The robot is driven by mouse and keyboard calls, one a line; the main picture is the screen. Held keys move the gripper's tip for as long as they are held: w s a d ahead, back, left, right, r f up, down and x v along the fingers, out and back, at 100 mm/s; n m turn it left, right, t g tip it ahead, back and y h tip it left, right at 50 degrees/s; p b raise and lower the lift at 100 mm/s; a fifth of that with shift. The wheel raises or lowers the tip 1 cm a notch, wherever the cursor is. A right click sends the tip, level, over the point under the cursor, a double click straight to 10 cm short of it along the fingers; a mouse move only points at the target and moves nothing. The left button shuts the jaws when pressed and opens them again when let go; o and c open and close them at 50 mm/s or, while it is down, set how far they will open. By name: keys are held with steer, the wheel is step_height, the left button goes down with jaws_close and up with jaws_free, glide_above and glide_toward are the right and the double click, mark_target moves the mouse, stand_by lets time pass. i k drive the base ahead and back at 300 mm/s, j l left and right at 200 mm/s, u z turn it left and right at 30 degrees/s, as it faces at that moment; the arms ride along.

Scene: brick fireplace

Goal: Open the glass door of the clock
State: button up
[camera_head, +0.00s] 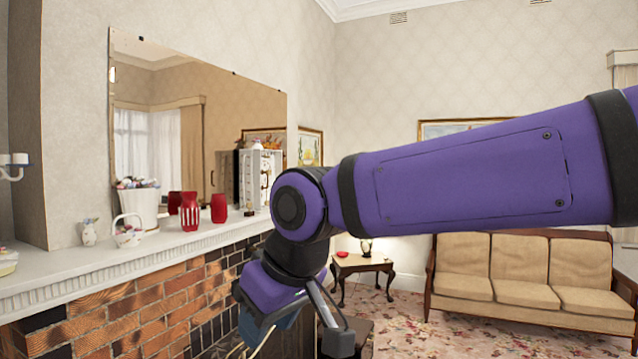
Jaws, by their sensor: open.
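A tall white case with gold-coloured marks, which looks like the clock (262,172), stands on the far end of the mantel, in front of the mirror. My arm's wrist covers its right and lower part. I cannot make out its glass door or whether that is shut. My gripper (300,343) hangs below the wrist at the bottom of the view, lower than the mantel and apart from the clock. Its jaws are open, and I see nothing held between them. The picture's lower edge cuts off part of the gripper.
The mantel (60,277) runs along the left above the brick fireplace (130,320). It bears red vases (219,208), a white bucket (138,205) and small ornaments. A mirror (225,110) is behind them. A side table (362,263) and a sofa (520,270) stand at the back right.

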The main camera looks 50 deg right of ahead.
mark_target(258, 187)
steer(key=z, duration=1.15)
steer(key=i+l, duration=0.15)
steer(key=i, duration=0.25)
